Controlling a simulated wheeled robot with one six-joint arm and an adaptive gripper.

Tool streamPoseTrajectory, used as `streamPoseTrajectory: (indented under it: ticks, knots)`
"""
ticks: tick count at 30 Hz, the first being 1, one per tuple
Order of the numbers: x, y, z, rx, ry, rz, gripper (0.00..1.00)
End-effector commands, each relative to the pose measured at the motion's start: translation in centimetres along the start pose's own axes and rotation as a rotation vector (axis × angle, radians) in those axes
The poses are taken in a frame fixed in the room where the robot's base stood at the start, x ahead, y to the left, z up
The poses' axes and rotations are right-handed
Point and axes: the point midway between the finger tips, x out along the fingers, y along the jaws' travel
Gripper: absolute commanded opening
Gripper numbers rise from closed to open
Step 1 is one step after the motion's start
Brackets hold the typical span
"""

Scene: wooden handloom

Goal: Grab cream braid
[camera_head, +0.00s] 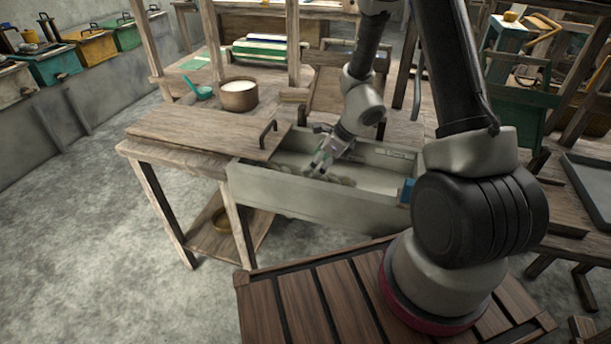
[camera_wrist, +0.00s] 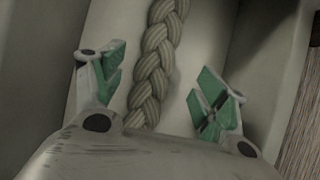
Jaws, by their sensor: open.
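The cream braid (camera_wrist: 153,66) is a thick plaited rope lying in the grey open box (camera_head: 290,197). In the wrist view it runs from the top edge down between my fingers and passes out of sight behind my gripper's body. In the head view only a small part of the braid (camera_head: 341,181) shows above the box's front wall. My gripper (camera_wrist: 160,95) is open, with one green-padded finger on each side of the braid, closer on the left. In the head view my gripper (camera_head: 322,165) reaches down into the box.
A wooden board with a dark handle (camera_head: 190,135) lies left of the box. A brown pot of white contents (camera_head: 238,95) and a teal ladle (camera_head: 201,91) stand behind it. A small blue object (camera_head: 407,190) is at the box's right end. The box walls stand close around my gripper.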

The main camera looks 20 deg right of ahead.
Motion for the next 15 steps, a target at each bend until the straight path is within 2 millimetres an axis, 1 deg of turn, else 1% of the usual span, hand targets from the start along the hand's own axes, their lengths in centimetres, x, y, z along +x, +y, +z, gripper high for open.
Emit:
streamPoseTrajectory:
  ticks: [6, 9, 15]
  knots:
    - [3.4, 0.6, -0.4, 0.001, 0.001, 0.002, 0.73]
    - [4.4, 0.6, -0.4, -0.001, 0.001, 0.001, 0.73]
    - [4.7, 0.5, -0.3, -0.003, 0.0, -0.001, 0.73]
